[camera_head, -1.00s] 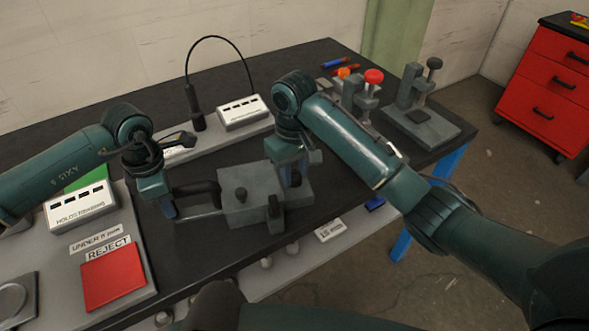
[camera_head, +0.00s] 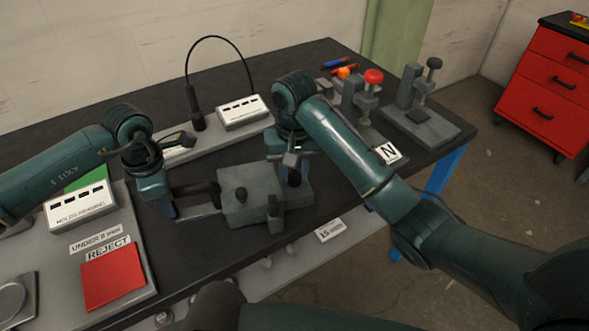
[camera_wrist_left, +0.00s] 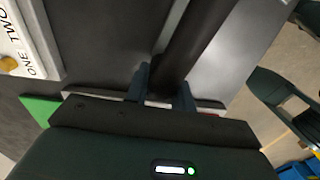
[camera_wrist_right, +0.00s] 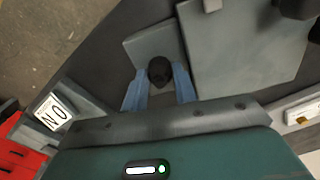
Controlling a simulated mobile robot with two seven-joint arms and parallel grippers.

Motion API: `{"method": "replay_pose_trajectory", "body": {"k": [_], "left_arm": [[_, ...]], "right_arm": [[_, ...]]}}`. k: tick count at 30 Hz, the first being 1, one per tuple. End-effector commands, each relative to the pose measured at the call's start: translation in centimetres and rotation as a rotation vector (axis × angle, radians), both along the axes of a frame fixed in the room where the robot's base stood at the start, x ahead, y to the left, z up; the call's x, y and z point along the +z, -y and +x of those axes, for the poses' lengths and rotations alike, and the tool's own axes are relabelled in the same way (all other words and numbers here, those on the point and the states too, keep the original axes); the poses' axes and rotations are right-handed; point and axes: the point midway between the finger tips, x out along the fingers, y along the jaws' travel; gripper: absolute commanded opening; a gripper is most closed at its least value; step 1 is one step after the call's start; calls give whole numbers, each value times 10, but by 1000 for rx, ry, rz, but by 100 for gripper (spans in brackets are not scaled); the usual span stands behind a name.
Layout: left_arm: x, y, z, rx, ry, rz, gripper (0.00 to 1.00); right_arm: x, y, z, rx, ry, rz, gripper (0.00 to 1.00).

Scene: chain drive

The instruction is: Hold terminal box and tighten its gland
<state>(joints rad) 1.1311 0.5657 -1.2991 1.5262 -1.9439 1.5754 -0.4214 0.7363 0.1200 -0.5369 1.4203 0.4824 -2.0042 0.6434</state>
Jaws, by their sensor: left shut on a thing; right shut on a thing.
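The terminal box (camera_head: 248,208) is a grey block with dark knobs, near the middle of the bench's front edge. A dark bar (camera_head: 203,188) sticks out from its left side. My left gripper (camera_head: 170,205) is shut on this bar, and the left wrist view shows the bar (camera_wrist_left: 190,45) between its blue fingers. My right gripper (camera_head: 292,168) is over the box's right end. In the right wrist view its fingers (camera_wrist_right: 160,92) are shut around a round dark knob, seemingly the gland (camera_wrist_right: 160,70), beside the grey block. The gland is mostly hidden by the gripper in the head view.
A REJECT board with a red pad (camera_head: 113,276) lies at left. A white socket box (camera_head: 243,112) and a dark looped cable (camera_head: 220,38) are behind. Clamp stands, one with a red knob (camera_head: 373,76), are at back right. A red drawer cabinet (camera_head: 545,90) stands beyond.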

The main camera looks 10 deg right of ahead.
Motion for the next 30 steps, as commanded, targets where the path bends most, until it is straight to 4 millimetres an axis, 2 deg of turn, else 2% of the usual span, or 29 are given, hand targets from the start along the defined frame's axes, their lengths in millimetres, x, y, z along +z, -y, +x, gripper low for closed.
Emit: {"method": "replay_pose_trajectory", "body": {"k": [8,9,12,22,28,30], "left_arm": [[-2,-4,-1,6,-7,11,0],[-2,-4,-1,6,-7,11,0],[-2,-4,-1,6,-7,11,0],[-2,-2,-1,3,-7,7,0],[-2,-1,-1,2,-6,5,0],[-2,-1,-1,2,-5,4,0]], "right_arm": [[3,0,1,0,7,1,5],[3,0,1,0,7,1,30],[2,0,1,1,6,2,37],[5,0,2,3,7,-1,37],[27,2,2,3,10,-5,37],[44,2,3,2,14,-4,37]]}}
